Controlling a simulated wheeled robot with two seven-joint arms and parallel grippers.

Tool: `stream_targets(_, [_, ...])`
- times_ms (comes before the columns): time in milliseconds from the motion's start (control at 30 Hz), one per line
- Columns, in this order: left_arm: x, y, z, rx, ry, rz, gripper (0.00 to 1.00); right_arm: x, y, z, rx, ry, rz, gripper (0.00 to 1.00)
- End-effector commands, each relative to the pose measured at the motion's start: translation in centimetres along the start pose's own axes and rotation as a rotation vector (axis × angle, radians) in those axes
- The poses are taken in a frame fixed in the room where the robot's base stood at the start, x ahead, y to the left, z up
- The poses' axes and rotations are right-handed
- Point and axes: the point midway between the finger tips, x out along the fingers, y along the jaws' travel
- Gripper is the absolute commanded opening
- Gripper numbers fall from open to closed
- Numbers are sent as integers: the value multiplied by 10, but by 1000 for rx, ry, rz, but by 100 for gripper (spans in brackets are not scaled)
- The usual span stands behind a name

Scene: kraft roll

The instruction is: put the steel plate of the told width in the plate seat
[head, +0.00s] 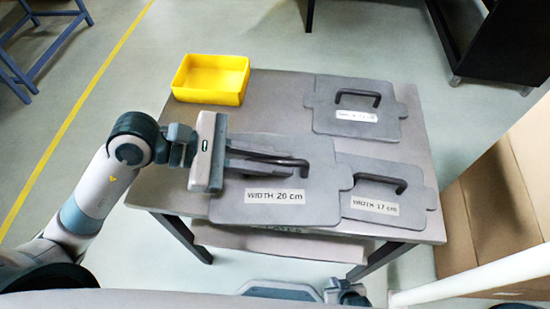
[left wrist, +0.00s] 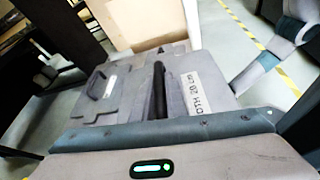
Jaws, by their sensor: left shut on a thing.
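A grey steel plate labelled WIDTH 20 cm (head: 318,205) is at the front middle of the table. My left gripper (head: 305,164) is shut on its dark bar handle. The left wrist view shows this plate (left wrist: 180,72) and handle too. I cannot tell whether the plate is lifted. The WIDTH 17 cm plate (head: 415,198) is just to its right, with its handle free. A third plate (head: 325,92) lies at the back right; its label is unreadable. My right gripper (head: 280,290) shows partly at the bottom edge, its fingers hidden. I cannot make out the plate seat.
A yellow open bin (head: 211,98) stands at the table's (head: 272,90) back left. A grey panel (head: 330,248) with a partly hidden label shows below the front edge. Cardboard boxes (head: 495,190) stand at the right. Bare table top is between the bin and the back plate.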

Motion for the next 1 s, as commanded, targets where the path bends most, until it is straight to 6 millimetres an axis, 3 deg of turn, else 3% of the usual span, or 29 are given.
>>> stream_targets(367, [-1, 2, 1, 1, -3, 5, 0, 0, 0, 0, 0, 0, 0, 0])
stream_targets(533, [-6, 13, -4, -8, 1, 33, 0, 0, 0, 0, 0, 0, 0, 0])
stream_targets(767, [-28, 50, -23, -41, 16, 134, 0, -1, 0, -1, 0, 4, 0, 0])
stream_targets(1000, [-73, 96, -60, -99, 47, 280, 0, -1, -1, -1, -2, 7, -1, 0])
